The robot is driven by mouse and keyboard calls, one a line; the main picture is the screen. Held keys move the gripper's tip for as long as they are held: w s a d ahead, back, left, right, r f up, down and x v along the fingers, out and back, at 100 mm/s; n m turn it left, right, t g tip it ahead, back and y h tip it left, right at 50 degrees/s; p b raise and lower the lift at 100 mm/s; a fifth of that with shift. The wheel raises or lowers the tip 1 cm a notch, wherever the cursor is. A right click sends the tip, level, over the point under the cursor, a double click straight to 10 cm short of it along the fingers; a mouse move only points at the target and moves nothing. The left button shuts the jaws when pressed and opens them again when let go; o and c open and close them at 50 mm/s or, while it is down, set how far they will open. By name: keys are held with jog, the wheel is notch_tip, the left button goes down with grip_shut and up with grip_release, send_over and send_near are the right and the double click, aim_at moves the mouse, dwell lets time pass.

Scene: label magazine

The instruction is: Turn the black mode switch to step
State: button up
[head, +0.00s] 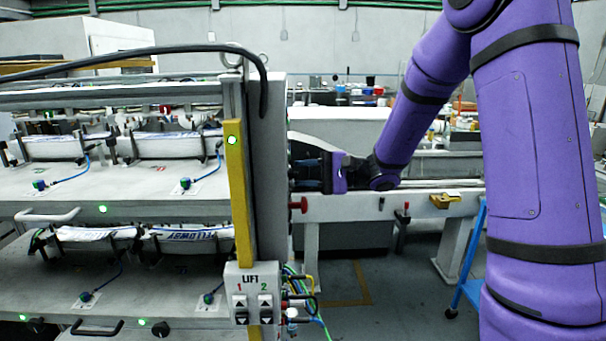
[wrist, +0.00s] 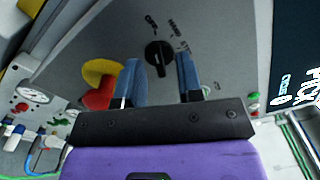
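The black mode switch (wrist: 157,54) is a round knob on a grey panel (wrist: 215,30) in the wrist view. Labels are printed around its upper side; one appears to read HAND, and the others are too small or partly covered. I cannot tell which label the knob points to. My gripper (wrist: 159,68) is open, with one blue-grey finger on each side of the switch in this view. I see no clear contact with it. In the head view my gripper (head: 322,172) is beside the machine's end post, and the switch is hidden.
A red knob on a yellow plate (wrist: 102,76) sits left of my fingers. A gauge (wrist: 31,94) and hoses are at far left; a dark screen (wrist: 297,65) is at right. In the head view, a LIFT button box (head: 251,293) and a red knob (head: 299,205) are nearby.

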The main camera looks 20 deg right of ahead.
jog(key=shift+a, duration=0.1)
jog(key=shift+c, duration=0.5)
grip_shut()
